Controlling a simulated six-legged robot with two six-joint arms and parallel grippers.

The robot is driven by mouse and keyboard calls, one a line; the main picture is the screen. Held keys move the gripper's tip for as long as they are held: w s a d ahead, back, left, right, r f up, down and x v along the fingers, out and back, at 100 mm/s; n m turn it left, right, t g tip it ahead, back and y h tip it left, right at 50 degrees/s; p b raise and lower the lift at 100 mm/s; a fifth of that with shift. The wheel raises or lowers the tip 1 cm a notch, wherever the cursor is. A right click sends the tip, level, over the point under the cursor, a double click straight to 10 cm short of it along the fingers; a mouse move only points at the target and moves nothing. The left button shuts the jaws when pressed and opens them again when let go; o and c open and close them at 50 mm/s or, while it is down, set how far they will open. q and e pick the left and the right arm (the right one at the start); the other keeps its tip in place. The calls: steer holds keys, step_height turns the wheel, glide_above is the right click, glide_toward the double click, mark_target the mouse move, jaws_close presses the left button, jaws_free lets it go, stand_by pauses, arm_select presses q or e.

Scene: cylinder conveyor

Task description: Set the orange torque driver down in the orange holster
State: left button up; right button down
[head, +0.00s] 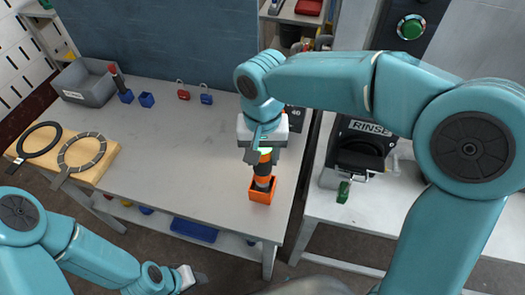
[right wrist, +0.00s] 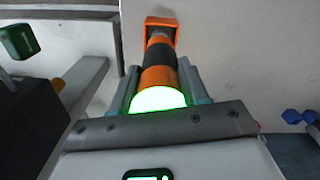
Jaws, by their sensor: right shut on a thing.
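The orange torque driver (head: 263,169), orange with a dark band, stands about upright in my right gripper (head: 262,157). The gripper is shut on its upper part, near a glowing green cap (right wrist: 158,98). The driver's lower end is at the open top of the orange holster (head: 262,196) near the bench's front right corner. In the right wrist view the driver (right wrist: 159,62) runs down into the holster (right wrist: 161,21); how deep it sits is hidden. My left gripper (head: 200,279) is low at the bottom of the head view, away from the bench top; its jaws are unclear.
The grey bench (head: 190,140) is clear in the middle. A blue holder with a red-handled tool (head: 121,82), an empty blue holder (head: 147,100), a grey bin (head: 84,82) and two padlocks stand at the back. A wooden board with rings (head: 90,165) is left. A RINSE station (head: 362,150) is right.

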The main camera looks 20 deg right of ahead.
steer(key=shift+f, duration=0.4)
steer(key=shift+f+b, duration=1.35)
steer(key=shift+f, duration=0.15)
steer(key=shift+c, duration=2.4)
jaws_free()
